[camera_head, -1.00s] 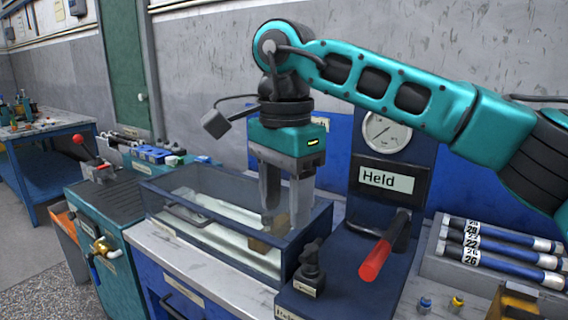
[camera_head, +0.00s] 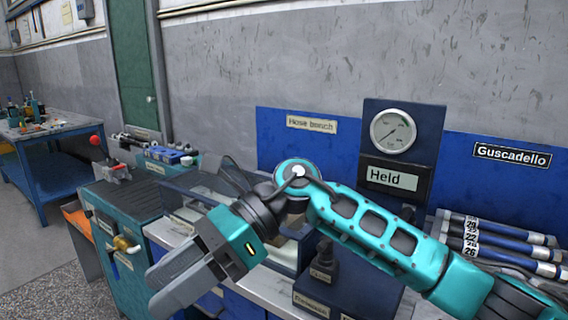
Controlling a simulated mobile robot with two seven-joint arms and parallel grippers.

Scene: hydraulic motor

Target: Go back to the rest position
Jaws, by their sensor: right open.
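My right gripper (camera_head: 172,285) hangs in front of the bench, pointing down and left. Its two grey fingers are apart, and I see nothing between them. The teal right arm comes in from the lower right and hides part of the clear-walled tank (camera_head: 178,190) behind it. My left gripper is not in view.
A gauge (camera_head: 393,131) stands on a dark panel with a "Held" label (camera_head: 394,180). Several labelled hoses (camera_head: 500,240) lie at the right. A green cabinet with a brass tap (camera_head: 126,245) stands left of the tank. Open floor (camera_head: 55,255) lies at the left.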

